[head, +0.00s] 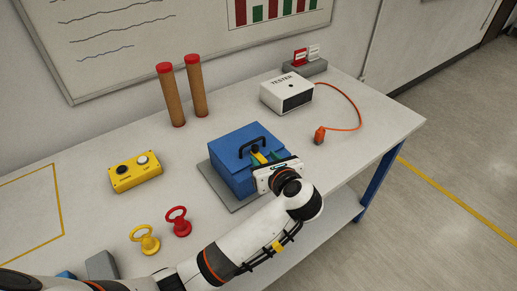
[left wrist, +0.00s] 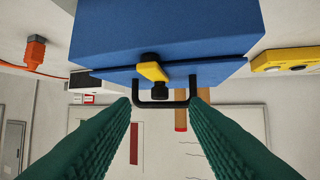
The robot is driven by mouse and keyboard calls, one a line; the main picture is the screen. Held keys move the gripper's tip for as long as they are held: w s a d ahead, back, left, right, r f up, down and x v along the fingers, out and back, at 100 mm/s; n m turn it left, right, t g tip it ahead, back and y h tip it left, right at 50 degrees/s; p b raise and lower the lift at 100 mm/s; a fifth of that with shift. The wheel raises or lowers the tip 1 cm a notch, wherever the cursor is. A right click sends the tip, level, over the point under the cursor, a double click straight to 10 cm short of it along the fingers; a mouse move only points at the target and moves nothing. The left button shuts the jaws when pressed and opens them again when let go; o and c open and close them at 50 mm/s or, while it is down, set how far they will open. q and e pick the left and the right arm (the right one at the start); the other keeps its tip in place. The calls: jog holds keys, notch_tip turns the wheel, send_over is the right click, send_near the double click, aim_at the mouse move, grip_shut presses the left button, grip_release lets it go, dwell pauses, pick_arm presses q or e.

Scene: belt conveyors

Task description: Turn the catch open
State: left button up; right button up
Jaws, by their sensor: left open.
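A blue box (head: 235,165) with a black carrying handle (head: 250,143) on its lid sits on a grey plate (head: 215,187) on the table. A yellow catch (head: 259,157) with a black knob is on the box's front. In the left wrist view, the catch (left wrist: 153,71) sits slightly tilted at the lid seam, its black knob (left wrist: 156,90) beside it. My left gripper (left wrist: 160,105) is open, its green fingers apart on either side of the catch and handle, with nothing between them gripped. In the head view, the hand partly hides the box front. My right gripper is out of view.
A white tester (head: 287,93) with an orange cable and plug (head: 320,135) stands behind right. Two brown posts (head: 172,97) stand behind. The table front right is clear.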

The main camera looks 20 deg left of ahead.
aim_at(257, 151)
pick_arm(q)
jog(key=x, duration=0.4)
jog(key=shift+w+a+f+p, duration=0.1)
jog(key=shift+w+a+p, duration=0.05)
jog(key=shift+p, duration=0.15)
jog(key=shift+w+a+f, duration=0.1)
jog(key=shift+w, duration=0.1)
jog(key=shift+w+a+f, duration=0.1)
jog(key=shift+w+a, duration=0.05)
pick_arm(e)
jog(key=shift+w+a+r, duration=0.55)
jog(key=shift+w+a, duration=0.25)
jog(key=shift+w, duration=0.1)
pick_arm(q)
jog(key=c, duration=0.8)
grip_shut()
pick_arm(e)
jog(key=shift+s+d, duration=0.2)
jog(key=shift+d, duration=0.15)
